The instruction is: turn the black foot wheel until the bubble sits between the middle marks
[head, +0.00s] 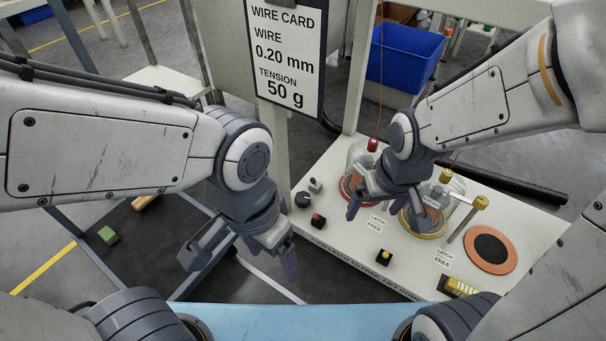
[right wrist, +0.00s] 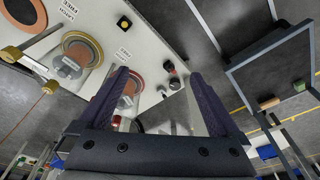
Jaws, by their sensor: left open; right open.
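A small round black knob (head: 302,200) stands at the left edge of the white bench top; it may be the foot wheel, but I cannot tell. It also shows between my right fingers in the right wrist view (right wrist: 175,84). I cannot make out a bubble or its marks in either view. My left gripper (head: 245,256) is open and empty, left of the bench. My right gripper (head: 393,208) is open and empty above the bench, right of the knob, in front of the covered spools. It also shows in the right wrist view (right wrist: 160,95).
The bench top (head: 345,240) carries a red button (head: 318,220), a yellow button (head: 383,257), a red-based spool (head: 347,189), a yellow-based spool (head: 428,229) and an orange-rimmed black disc (head: 490,249). A wire card (head: 285,55) and blue bin (head: 402,55) stand behind.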

